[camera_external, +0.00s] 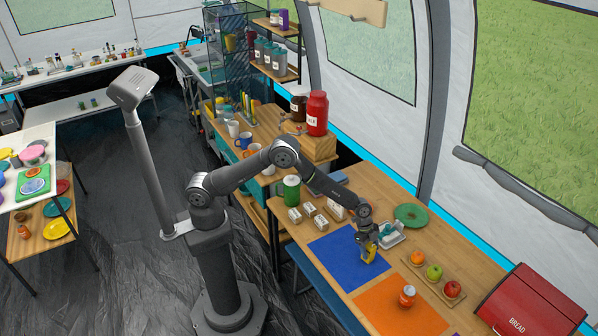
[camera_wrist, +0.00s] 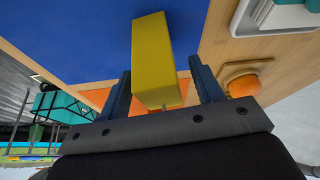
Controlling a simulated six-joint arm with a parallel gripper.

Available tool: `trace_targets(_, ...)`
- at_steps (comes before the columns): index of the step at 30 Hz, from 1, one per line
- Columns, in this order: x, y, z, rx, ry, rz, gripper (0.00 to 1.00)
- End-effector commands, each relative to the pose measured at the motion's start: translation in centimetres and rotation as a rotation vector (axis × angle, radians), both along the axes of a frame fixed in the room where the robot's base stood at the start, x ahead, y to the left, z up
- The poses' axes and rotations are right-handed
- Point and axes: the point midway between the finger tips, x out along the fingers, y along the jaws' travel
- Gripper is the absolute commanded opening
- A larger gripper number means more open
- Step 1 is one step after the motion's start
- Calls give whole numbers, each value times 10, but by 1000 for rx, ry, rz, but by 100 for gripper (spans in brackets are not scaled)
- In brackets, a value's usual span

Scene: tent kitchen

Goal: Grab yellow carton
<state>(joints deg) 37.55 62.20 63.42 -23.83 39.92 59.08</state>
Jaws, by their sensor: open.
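The yellow carton (camera_external: 370,254) stands at the right part of the blue mat (camera_external: 340,262) on the wooden table. In the wrist view the carton (camera_wrist: 154,58) is a tall plain yellow box. My gripper (camera_external: 367,243) is low over the mat, right at the carton. In the wrist view my gripper (camera_wrist: 165,84) is open, with one dark finger on each side of the carton. A gap shows on the right side; the left finger is very near the carton, and I cannot tell whether it touches.
An orange mat (camera_external: 385,312) with a small bottle (camera_external: 407,296) is in front. A board with an orange (camera_external: 417,258) and apples lies to the right. A white tray (camera_external: 391,237) and a green plate (camera_external: 411,214) are behind. Several small boxes (camera_external: 308,209) stand left of the blue mat.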

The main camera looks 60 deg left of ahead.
Motion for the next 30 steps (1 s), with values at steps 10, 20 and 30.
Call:
trace_targets(10,1,-4,-9,-1,-1,-1,60)
trace_targets(20,1,-4,-9,-1,-1,-1,13)
trace_targets(30,1,-4,-1,-2,-2,-1,13)
